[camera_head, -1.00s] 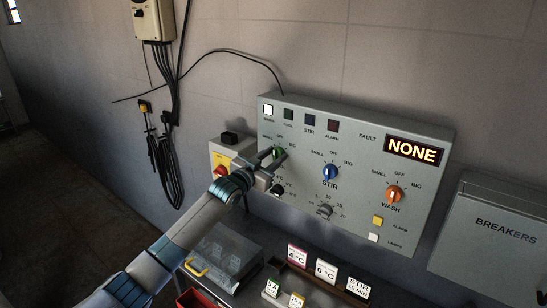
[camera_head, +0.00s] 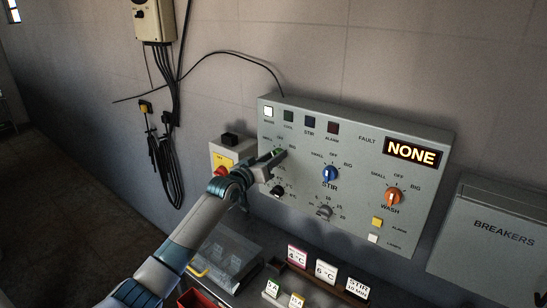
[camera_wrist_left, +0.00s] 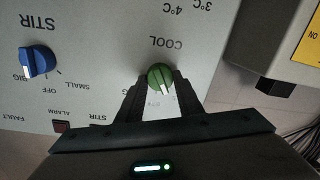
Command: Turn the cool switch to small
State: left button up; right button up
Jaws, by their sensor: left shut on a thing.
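In the head view the gripper hides most of the knob. My right gripper is not in view.
The blue stir knob (camera_head: 330,173) and orange wash knob (camera_head: 394,195) sit right of the gripper. A black dial (camera_head: 278,191) is just below it. Small label cards (camera_head: 297,256) stand below the panel.

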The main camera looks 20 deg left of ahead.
pick_arm(q)
jog(key=n, duration=0.3)
jog(key=shift+n, duration=0.4)
dwell(0.3)
jog(key=o, duration=1.1)
jog(key=shift+a, duration=0.1)
jog(key=shift+c, duration=0.2)
jog(key=b+v, duration=0.4)
jog(key=v, duration=1.3)
jog(key=shift+a+r+b, duration=0.25)
jog(key=shift+b, duration=0.1)
